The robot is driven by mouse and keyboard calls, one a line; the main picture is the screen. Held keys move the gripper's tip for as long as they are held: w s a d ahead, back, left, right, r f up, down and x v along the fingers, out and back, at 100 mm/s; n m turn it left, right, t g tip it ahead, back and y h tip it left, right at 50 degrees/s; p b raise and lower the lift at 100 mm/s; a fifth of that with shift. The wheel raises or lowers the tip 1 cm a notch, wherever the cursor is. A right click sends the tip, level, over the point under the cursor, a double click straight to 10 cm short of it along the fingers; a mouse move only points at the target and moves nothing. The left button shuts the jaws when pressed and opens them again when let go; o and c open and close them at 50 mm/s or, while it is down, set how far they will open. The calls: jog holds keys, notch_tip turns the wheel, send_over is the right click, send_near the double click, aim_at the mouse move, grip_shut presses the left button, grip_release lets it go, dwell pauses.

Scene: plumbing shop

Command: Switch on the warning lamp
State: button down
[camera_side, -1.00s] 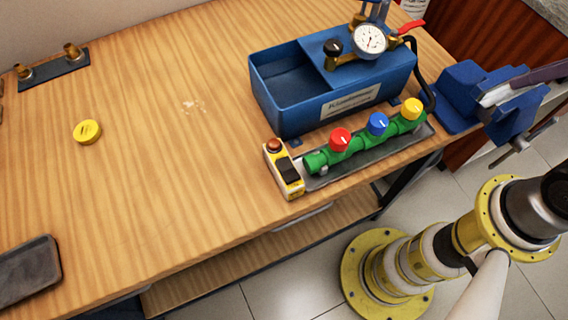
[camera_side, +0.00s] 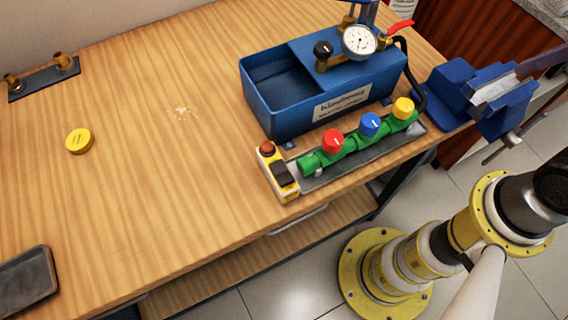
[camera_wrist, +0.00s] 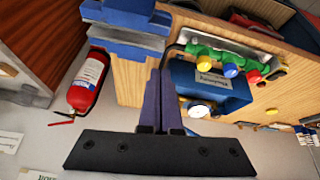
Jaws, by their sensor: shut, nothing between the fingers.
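The warning lamp is a small orange-red dome (camera_side: 267,148) on the end of a yellow and white switch box (camera_side: 278,172). A black rocker switch (camera_side: 283,175) sits on the box's top; which way it is tipped is too small to tell. The dome shows no clear glow. The box lies at the left end of the valve manifold.
The green manifold (camera_side: 350,146) carries red, blue and yellow knobs in a metal tray. A blue test pump (camera_side: 345,104) with a gauge stands behind it. A blue vise (camera_side: 450,88) is at the right edge. A yellow cap (camera_side: 79,141) lies on open bench at left.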

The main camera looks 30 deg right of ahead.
jog(key=w+a+r+n+g+y, duration=0.1)
jog(key=w+a+r+n+g, duration=0.1)
jog(key=w+a+r+n, duration=0.5)
jog(key=w+a+r+n+g, duration=0.25)
jog(key=w+a, duration=0.35)
jog(key=a, duration=0.3)
jog(key=n+g+h, duration=0.1)
jog(key=n+g, duration=0.1)
jog(key=n, duration=0.5)
send_over(287, 179)
jog(key=w, duration=0.2)
notch_tip(287, 179, down, 10)
jog(key=shift+r, duration=0.1)
jog(key=f, duration=0.4)
jog(key=s+f, duration=0.1)
jog(key=f, duration=0.9)
jog(key=shift+s, duration=0.3)
